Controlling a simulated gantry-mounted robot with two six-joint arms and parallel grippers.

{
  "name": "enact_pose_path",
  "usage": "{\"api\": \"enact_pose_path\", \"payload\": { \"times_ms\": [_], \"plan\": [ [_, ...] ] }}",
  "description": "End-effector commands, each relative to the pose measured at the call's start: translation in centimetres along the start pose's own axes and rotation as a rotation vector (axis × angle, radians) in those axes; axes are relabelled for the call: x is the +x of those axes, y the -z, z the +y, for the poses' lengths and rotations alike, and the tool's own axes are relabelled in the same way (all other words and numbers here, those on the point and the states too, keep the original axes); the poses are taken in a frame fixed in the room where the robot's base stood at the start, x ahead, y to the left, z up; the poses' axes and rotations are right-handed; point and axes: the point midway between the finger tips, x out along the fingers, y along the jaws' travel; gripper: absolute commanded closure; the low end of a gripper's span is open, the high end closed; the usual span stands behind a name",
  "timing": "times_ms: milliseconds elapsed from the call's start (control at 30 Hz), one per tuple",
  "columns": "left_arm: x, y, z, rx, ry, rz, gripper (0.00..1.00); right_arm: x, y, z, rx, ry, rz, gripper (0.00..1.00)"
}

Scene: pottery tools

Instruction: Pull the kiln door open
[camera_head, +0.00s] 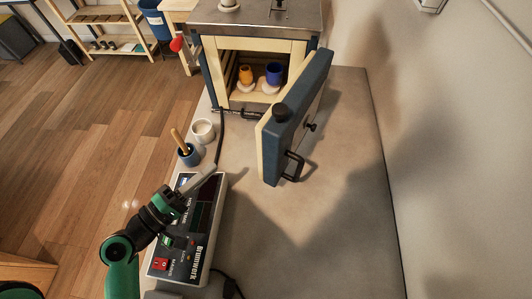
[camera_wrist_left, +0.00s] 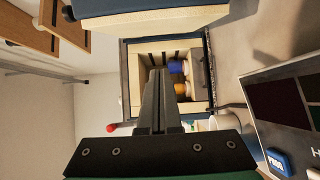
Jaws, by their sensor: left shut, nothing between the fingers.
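The kiln (camera_head: 258,14) stands at the back of the counter with its mouth uncovered; it also shows in the left wrist view (camera_wrist_left: 137,75). The thick blue kiln door (camera_head: 300,105), lined in cream, stands swung wide toward the right. Its black handle (camera_head: 293,168) is on the near end. The door also shows at the top of the wrist view (camera_wrist_left: 160,20). My left gripper (camera_head: 212,169) is shut and empty above the control box, left of the door and apart from its handle. Its closed fingers (camera_wrist_left: 158,75) point toward the kiln mouth. My right gripper is not in view.
An orange cup (camera_head: 245,75) and a blue cup (camera_head: 274,73) stand inside the kiln. A control box (camera_head: 205,237), a white cup (camera_head: 203,131) and a dark pot with a wooden-handled tool (camera_head: 188,155) line the left edge. The counter (camera_head: 320,240) is clear at right.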

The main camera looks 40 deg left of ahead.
Motion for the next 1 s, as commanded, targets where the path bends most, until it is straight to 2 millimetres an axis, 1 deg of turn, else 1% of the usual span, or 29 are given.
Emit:
{"api": "enact_pose_path", "payload": {
  "times_ms": [133,233,533,600,700,800,900,1000],
  "plan": [
    [1.1,-0.1,0.1,0.002,0.001,-0.006,1.0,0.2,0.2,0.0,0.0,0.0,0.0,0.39],
    [2.5,-0.2,0.2,0.003,-0.002,-0.009,1.0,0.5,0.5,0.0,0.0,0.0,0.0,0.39],
    [9.1,-0.1,0.3,0.004,-0.003,-0.006,1.0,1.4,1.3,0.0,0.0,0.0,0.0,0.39],
    [10.4,-0.4,0.3,0.002,-0.001,-0.007,1.0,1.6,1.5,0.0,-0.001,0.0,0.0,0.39],
    [10.5,-2.2,0.3,0.002,0.001,-0.009,1.0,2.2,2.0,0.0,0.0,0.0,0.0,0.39],
    [10.8,-3.2,0.2,0.0,0.003,-0.004,1.0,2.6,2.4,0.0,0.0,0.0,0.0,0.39],
    [10.9,-3.8,0.1,0.001,0.002,-0.003,1.0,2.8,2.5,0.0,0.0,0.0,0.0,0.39],
    [10.9,-4.0,0.1,0.003,0.0,-0.001,1.0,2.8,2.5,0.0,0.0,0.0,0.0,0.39]
  ]
}}
